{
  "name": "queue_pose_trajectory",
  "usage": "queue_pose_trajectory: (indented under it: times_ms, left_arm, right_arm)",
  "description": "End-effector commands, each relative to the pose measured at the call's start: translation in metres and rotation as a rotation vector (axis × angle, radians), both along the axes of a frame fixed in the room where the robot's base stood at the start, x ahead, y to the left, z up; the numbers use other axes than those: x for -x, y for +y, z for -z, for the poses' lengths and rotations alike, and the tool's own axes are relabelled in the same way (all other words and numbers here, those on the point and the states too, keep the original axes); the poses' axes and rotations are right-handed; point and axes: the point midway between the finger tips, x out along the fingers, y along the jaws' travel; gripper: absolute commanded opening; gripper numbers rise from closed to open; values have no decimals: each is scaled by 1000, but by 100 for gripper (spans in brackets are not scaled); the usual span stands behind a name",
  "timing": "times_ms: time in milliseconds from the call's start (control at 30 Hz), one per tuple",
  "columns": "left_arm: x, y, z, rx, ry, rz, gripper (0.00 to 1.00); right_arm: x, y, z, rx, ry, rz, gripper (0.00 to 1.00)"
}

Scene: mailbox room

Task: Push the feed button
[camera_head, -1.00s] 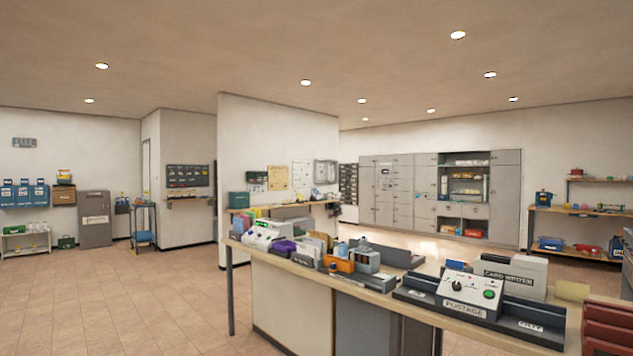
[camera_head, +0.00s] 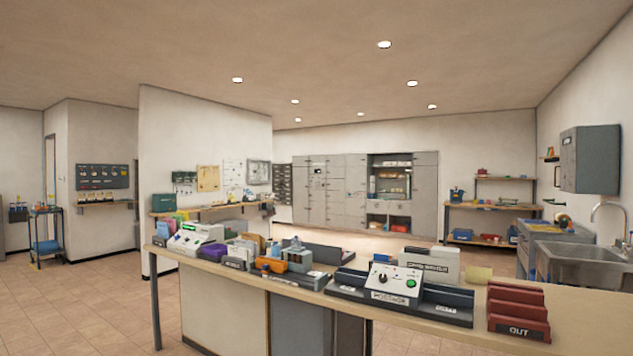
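A postage machine (camera_head: 391,291) with a pale sloped panel stands on the long counter, right of the picture's middle. Its panel carries a dark knob, a round green button (camera_head: 411,284) and a "POSTAGE" label. Another white device (camera_head: 190,238) with green on its top stands at the counter's left end. No label reading "feed" is legible, so I cannot tell which button is the feed button. Neither of my grippers is in view.
The wooden counter (camera_head: 580,309) runs across the front. Red "OUT" trays (camera_head: 517,312) stand right of the postage machine, and an orange device (camera_head: 271,265) and small boxes stand to its left. A sink (camera_head: 585,263) is at far right. Tiled floor (camera_head: 80,310) is clear at left.

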Motion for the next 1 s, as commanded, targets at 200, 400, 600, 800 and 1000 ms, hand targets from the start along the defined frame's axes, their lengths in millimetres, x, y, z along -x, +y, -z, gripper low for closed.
queue_pose_trajectory:
  times_ms: [200,400,600,800,1000]
  left_arm:
    - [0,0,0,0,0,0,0]
    - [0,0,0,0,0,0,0]
    - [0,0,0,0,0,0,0]
    - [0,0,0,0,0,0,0]
    - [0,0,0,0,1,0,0]
  right_arm:
    - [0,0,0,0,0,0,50]
    - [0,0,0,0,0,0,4]
    - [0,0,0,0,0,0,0]
    - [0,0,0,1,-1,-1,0]
    - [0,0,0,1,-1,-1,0]
